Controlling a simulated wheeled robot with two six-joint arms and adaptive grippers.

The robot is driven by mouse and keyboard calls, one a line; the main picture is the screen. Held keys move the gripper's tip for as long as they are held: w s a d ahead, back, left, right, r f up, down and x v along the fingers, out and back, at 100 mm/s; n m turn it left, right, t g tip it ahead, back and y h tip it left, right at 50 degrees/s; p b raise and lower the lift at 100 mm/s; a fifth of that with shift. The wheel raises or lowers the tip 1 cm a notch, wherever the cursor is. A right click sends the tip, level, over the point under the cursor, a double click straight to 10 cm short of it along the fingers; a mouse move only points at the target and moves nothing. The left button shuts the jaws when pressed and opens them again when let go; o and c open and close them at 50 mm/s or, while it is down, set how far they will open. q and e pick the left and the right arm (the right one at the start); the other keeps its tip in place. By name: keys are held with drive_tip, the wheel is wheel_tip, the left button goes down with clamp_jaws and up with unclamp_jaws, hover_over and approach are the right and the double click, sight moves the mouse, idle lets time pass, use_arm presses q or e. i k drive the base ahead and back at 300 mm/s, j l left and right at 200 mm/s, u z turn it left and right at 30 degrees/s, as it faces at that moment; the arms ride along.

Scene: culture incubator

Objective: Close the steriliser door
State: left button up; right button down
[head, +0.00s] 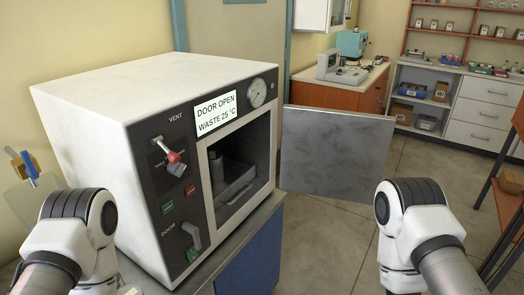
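The steriliser (120,110) is a white box with a dark front panel, standing on a blue-sided cabinet at the left. Its display (216,112) reads "DOOR OPEN WASTE 25 °C". The door (335,152) is a flat grey panel, swung wide open to the right of the chamber opening. A tray with a container (232,183) sits inside the chamber. A lever marked DOOR (192,236) is low on the front panel. My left arm is at the lower left and my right arm at the lower right, below the door's right edge. Neither gripper shows.
A red-knobbed VENT lever (172,156) and small green and red buttons are on the front panel. A wooden bench with equipment (345,75) and a drawer unit (480,108) stand behind. Floor (325,235) is clear between the steriliser and my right arm.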

sight(338, 155)
drive_tip(key=i+l+u, duration=0.2)
drive_tip(key=l+u, duration=0.2)
drive_tip(key=l, duration=0.7)
drive_tip(key=i+l+u, duration=0.1)
drive_tip(key=l+u, duration=0.35)
drive_tip(key=l, duration=0.6)
